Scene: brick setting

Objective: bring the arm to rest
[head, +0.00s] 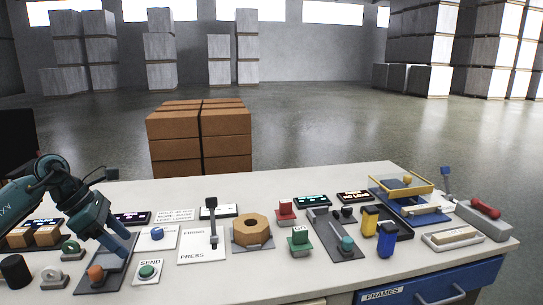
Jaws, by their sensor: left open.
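My left arm comes in from the left edge, dark teal with a bent elbow. Its gripper (120,243) points down and to the right over the left part of the table (310,290), with blue fingers. It is open, and I see nothing held in it. The fingers are above or beside a dark plate (95,282) with an orange knob (96,272); whether they touch it I cannot tell. A white box with a blue button (156,234) is just right of the fingers. My right gripper is not in view.
A green SEND button (147,271), a lever panel (199,246) and a wooden octagonal ring (252,231) stand right of the gripper. Green and grey rings lie left. More devices and a yellow-framed blue tray (380,194) fill the right side.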

